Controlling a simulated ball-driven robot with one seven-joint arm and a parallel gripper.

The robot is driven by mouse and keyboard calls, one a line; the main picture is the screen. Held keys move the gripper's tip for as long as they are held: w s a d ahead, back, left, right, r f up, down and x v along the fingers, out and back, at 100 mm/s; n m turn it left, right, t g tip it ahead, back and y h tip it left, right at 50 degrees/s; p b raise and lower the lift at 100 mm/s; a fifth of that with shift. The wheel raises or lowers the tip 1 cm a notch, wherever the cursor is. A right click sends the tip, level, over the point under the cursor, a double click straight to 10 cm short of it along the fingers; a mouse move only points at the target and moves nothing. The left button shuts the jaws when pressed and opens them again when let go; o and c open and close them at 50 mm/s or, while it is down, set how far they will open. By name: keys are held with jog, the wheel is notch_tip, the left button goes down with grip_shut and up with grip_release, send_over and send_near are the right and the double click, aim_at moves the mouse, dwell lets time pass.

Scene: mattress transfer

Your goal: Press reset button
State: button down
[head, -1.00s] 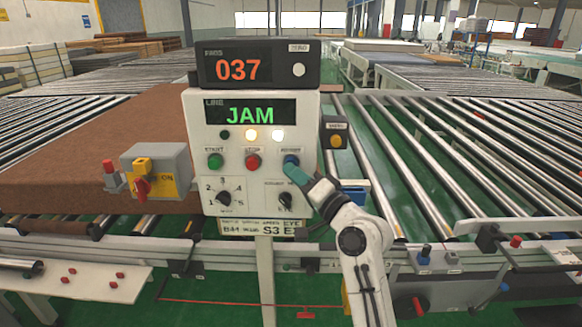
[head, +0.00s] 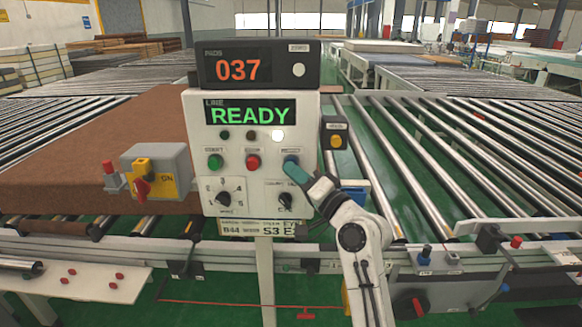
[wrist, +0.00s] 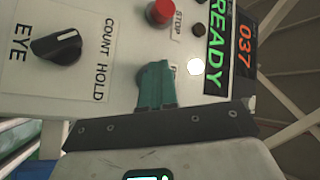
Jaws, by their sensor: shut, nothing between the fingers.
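The white control panel (head: 260,190) stands in front of me. Its line display (head: 250,114) reads READY in green. The blue reset button (head: 291,159) is at the right end of the button row, beside the red stop button (head: 253,162) and green start button (head: 214,162). My gripper (head: 306,177) is shut and empty, its teal fingertips at the lower right of the blue button. In the wrist view the teal fingers (wrist: 156,86) point at the panel and hide the button. I cannot tell whether they touch it.
A counter box (head: 258,64) on top reads 037. Below the buttons are a rotary selector (head: 223,198) and a count/hold knob (head: 285,200). A grey switch box (head: 158,170) stands left, before a brown mattress (head: 80,160). Roller conveyors (head: 440,160) lie behind.

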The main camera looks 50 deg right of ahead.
jog(key=shift+s+a+p, duration=0.35)
jog(key=shift+s+a, duration=0.45)
jog(key=shift+a, duration=0.15)
jog(key=shift+a, duration=0.1)
jog(key=s+a, duration=0.1)
jog(key=a, duration=0.1)
jog(key=s+a+p, duration=0.1)
jog(key=s, duration=0.1)
jog(key=shift+a, duration=0.4)
dwell(0.6)
